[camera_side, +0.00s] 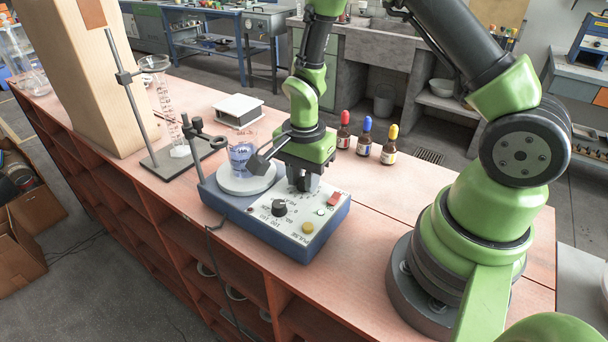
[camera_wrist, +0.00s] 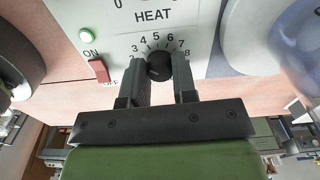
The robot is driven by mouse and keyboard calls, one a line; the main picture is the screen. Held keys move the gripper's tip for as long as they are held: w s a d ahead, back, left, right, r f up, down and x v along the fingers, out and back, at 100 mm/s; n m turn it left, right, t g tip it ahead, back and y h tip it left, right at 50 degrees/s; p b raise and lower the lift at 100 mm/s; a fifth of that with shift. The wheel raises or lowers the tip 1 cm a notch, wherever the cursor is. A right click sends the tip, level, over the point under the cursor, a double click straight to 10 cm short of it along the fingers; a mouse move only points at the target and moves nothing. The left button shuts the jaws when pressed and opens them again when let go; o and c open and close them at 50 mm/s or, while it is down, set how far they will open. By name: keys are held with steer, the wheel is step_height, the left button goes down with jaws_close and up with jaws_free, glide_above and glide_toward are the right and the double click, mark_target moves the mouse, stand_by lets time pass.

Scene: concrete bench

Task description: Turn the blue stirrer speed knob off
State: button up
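The stirrer (camera_side: 245,215) is a blue box with a pale sloping panel, and its round plate (camera_side: 247,184) bears a beaker of blue liquid (camera_side: 241,155). My gripper (camera_side: 303,184) points down over the panel's far side. In the wrist view a small black knob (camera_wrist: 160,67) sits between the two fingertips of my gripper (camera_wrist: 161,72), with numbers 3 to 8 visible around it. The knob nearly fills the gap; I cannot tell whether the fingers touch it. Its pointer is too dark to read. My fingers hide its lower scale. A second black knob (camera_side: 279,207) shows nearer the side camera.
A red switch (camera_side: 335,198), a lit green lamp (camera_side: 320,211) and a yellow button (camera_side: 308,228) are on the panel. Three dropper bottles (camera_side: 365,137) stand behind the stirrer.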

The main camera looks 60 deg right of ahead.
steer(key=shift+n, duration=0.3)
steer(key=n, duration=0.6)
steer(key=shift+n, duration=0.3)
steer(key=n, duration=0.4)
steer(key=shift+d+n, duration=0.1)
steer(key=shift+n, duration=1.9)
steer(key=o, duration=0.9)
steer(key=shift+o, duration=0.2)
step_height(320, 180, up, 10)
